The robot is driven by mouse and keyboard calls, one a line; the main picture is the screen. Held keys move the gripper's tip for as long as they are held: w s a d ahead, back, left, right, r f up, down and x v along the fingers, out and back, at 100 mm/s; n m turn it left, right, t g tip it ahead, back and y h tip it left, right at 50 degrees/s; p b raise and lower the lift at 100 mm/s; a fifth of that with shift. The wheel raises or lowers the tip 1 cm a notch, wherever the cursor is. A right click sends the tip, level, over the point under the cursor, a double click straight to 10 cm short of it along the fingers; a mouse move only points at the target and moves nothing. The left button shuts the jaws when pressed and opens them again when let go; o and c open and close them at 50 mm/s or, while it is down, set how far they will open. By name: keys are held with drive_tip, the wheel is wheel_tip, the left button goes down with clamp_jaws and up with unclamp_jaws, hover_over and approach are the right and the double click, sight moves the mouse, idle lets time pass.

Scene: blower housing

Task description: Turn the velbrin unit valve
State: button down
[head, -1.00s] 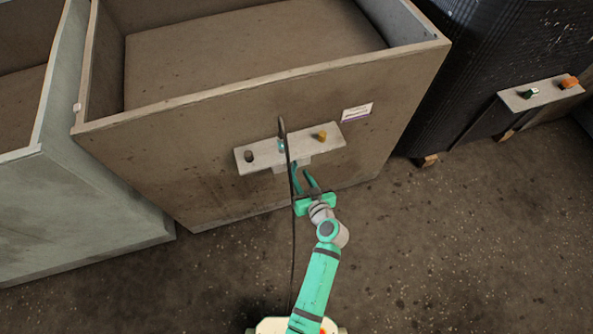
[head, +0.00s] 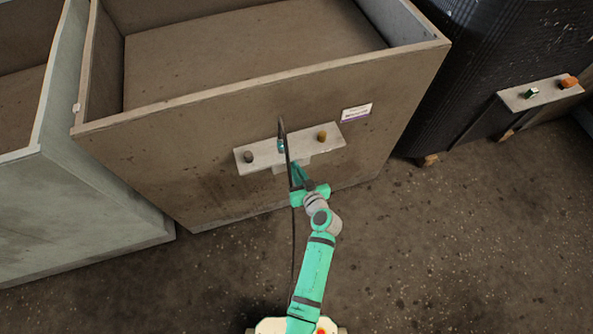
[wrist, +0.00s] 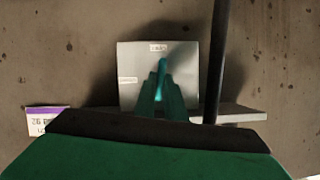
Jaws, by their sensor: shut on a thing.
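The unit is a large brown open-topped bin (head: 215,185) with a pale control panel (head: 262,157) on its front. My gripper (head: 296,168) is at the panel's lower middle, in front of a small bracket plate under it. In the wrist view my gripper (wrist: 162,90) is shut on a narrow teal piece (wrist: 162,64), apparently the valve handle, in front of the pale plate (wrist: 130,60) with two small labels. The fingers hide most of the piece, and its turn angle cannot be told.
The panel carries a dark knob (head: 248,157), a teal-marked part (head: 281,146) and an orange-brown knob (head: 323,136). A dark upright rod or cable (wrist: 216,60) passes close beside my fingers. A grey bin (head: 80,215) stands left, a black ribbed unit (head: 470,80) right. Floor is clear.

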drive_tip(key=shift+d+m+y, duration=0.2)
drive_tip(key=shift+m+y, duration=0.7)
drive_tip(key=shift+m, duration=0.3)
drive_tip(key=m+y, duration=0.1)
drive_tip(key=m, duration=0.2)
drive_tip(key=m+y, duration=0.2)
drive_tip(key=m, duration=0.1)
drive_tip(key=f+m+t+y, duration=0.1)
drive_tip(key=m, duration=0.2)
drive_tip(key=shift+w+d+m+y, duration=0.1)
drive_tip(key=shift+d+m+y, duration=0.2)
drive_tip(key=shift+y, duration=0.1)
drive_tip(key=shift+m, duration=0.3)
drive_tip(key=c, duration=1.8)
unclamp_jaws()
drive_tip(key=v, duration=1)
drive_tip(key=shift+s+d+f, duration=0.15)
drive_tip(key=shift+s+d, duration=0.1)
drive_tip(key=shift+s, duration=0.05)
